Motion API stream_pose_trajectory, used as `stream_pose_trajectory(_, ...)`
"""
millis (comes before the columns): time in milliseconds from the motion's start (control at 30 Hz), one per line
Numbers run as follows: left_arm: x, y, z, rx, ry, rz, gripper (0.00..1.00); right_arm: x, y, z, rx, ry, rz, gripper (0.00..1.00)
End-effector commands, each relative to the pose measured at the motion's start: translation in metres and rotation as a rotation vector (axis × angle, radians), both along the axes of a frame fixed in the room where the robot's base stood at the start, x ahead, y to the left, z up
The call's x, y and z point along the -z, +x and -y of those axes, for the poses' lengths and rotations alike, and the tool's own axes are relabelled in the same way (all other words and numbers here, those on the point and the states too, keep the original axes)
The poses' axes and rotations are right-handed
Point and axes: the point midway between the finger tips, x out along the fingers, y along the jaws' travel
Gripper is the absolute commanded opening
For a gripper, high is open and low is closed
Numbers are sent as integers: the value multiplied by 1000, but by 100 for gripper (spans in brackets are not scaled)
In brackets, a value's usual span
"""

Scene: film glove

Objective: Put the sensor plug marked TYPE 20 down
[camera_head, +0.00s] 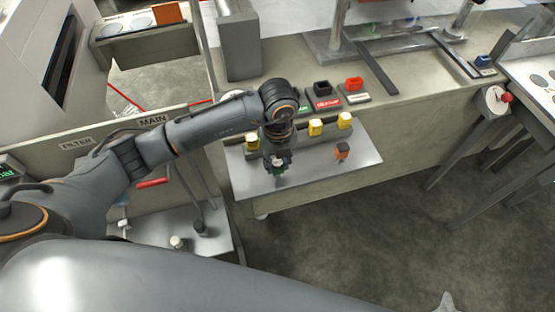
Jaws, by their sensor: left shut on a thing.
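My left gripper (279,170) points down over the pale grey shelf plate (240,184) below the bench. It is shut on a small dark plug with a green part (277,163), mostly hidden by the fingers. I cannot read any TYPE 20 marking, nor tell whether the plug touches the plate. An orange and black plug (342,149) stands on the plate to the right of the gripper. Behind them a grey block rack (328,136) holds yellow-topped pieces (315,126). My right gripper is not in view.
The bench above carries a black button box (322,88), a red one (354,84) and dark rails (375,70). A lower plate with small knobs (177,242) lies at left. The shelf plate's front right part is clear.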

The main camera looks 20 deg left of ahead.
Motion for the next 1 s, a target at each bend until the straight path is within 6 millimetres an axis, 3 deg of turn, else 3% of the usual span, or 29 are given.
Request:
stream_pose_trajectory(100, 4, 0, 0, 0, 0, 0, 0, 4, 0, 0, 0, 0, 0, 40)
stream_pose_trajectory(133, 4, 0, 0, 0, 0, 0, 31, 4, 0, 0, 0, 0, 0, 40)
stream_pose_trajectory(233, 3, 0, 0, 0, 0, 0, 52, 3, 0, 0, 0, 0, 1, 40)
stream_pose_trajectory(667, -5, 1, 0, 0, -1, 3, 52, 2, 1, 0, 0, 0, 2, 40)
stream_pose_trajectory(1000, -73, 2, 1, 2, -2, 7, 52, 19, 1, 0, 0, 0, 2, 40)
